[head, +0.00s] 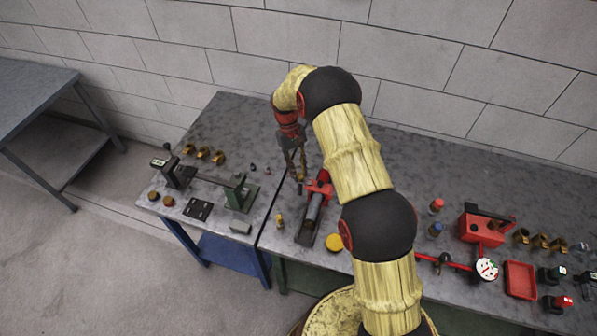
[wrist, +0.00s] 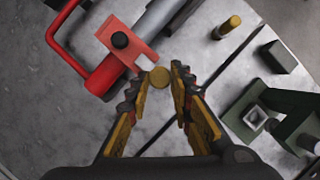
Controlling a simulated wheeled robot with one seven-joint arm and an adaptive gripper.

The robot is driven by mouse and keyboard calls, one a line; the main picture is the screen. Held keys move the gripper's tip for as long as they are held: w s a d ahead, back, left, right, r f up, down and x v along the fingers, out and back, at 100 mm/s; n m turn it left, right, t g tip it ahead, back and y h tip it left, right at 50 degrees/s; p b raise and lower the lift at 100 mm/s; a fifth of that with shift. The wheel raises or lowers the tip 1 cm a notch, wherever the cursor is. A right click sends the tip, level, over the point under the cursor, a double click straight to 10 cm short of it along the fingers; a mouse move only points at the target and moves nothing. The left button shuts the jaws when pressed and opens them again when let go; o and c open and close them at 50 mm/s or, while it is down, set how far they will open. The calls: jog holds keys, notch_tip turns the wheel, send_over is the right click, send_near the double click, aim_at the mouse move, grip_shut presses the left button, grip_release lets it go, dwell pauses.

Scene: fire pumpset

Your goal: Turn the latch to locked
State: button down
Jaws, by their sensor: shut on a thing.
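My gripper (head: 302,177) reaches down beside the red-framed fixture (head: 320,188) on the bench. In the wrist view my gripper (wrist: 161,92) has its two fingertips closed about a small round brass-coloured knob (wrist: 159,77). A curved red handle (wrist: 62,40) is to the left of the block. The stem under the brass knob is hidden, and I cannot tell which way the latch is set.
A green vise-like stand (head: 243,197) is to the left. A yellow disc (head: 334,242) lies in front. A red pump unit (head: 481,231) and gauge (head: 486,268) are at right.

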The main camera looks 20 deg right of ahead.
dwell(0.5)
jog(key=c, duration=1.6)
grip_release()
jog(key=shift+o, duration=0.2)
jog(key=d+v, duration=0.1)
jog(key=v, duration=1.1)
jog(key=shift+a, duration=0.45)
